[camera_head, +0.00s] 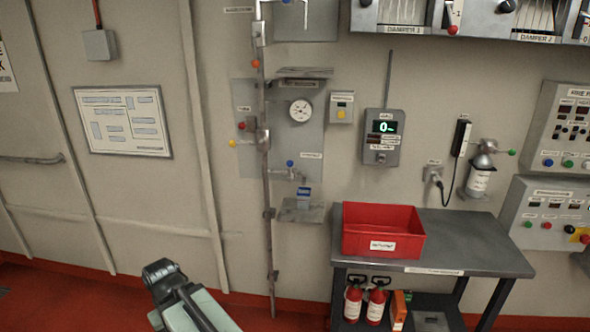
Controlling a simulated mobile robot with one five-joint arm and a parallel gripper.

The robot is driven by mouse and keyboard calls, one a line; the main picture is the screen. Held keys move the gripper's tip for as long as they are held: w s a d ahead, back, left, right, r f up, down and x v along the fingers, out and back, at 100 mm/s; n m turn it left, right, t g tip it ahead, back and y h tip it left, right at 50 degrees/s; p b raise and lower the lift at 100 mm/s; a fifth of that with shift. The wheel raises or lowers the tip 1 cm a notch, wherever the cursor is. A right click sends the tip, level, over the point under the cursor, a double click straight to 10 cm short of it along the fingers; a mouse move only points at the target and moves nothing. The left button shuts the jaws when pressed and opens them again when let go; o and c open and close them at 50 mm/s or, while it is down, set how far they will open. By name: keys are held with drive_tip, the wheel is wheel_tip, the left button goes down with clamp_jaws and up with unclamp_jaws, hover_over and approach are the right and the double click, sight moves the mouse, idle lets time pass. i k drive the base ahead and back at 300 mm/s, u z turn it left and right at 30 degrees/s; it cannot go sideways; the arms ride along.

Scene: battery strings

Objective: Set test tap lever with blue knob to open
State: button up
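A small blue knob (290,163) sits on a short tap (289,174) low on the grey wall panel, beside the vertical pipe. The knob is at the tap's top; the lever's exact angle is too small to tell. A white label (311,155) is to its right. Below the tap, a small blue-topped item (303,192) stands on a little grey shelf (299,213). Part of my arm shows at the bottom left, below and left of the tap and well apart from it. No gripper fingers can be made out.
A red bin (383,215) stands on a grey table (475,240) to the right of the tap. Fire extinguishers (353,302) are on its lower shelf. The vertical pipe (268,235) runs to near the floor. Wall and floor left of it are mostly clear.

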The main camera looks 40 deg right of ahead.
sight(289, 163)
drive_tip(key=z, duration=0.05)
drive_tip(key=i, duration=0.95)
drive_tip(key=u, duration=0.1)
